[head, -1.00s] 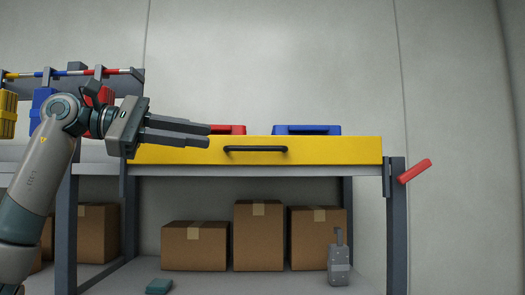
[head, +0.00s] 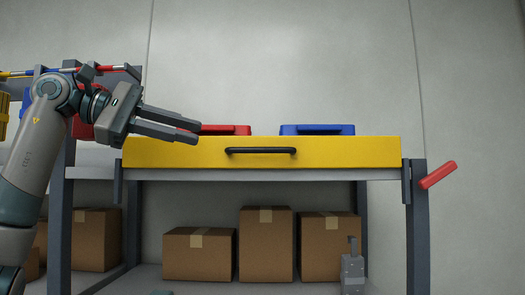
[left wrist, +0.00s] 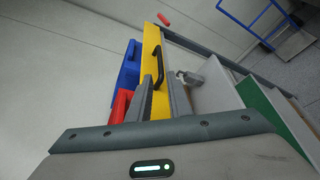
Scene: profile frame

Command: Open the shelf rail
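The yellow front rail (head: 350,152) spans the upper shelf and carries a black horizontal handle (head: 260,151). A red lever (head: 438,175) slants up and outward at the right post. My left gripper (head: 197,131) is open and empty, its two fingers apart, near the rail's upper left part and left of the handle. In the left wrist view the yellow rail (left wrist: 151,42) and the black handle (left wrist: 158,68) show beyond and between the open fingers (left wrist: 160,88). The red lever (left wrist: 164,19) is farther off there. My right gripper is not in view.
A red box (head: 222,130) and a blue box (head: 317,129) stand behind the rail. Cardboard boxes (head: 266,245) and a grey metal object (head: 352,270) are on the lower shelf. Another rack (head: 92,70) is at the left. The wall above the rail is clear.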

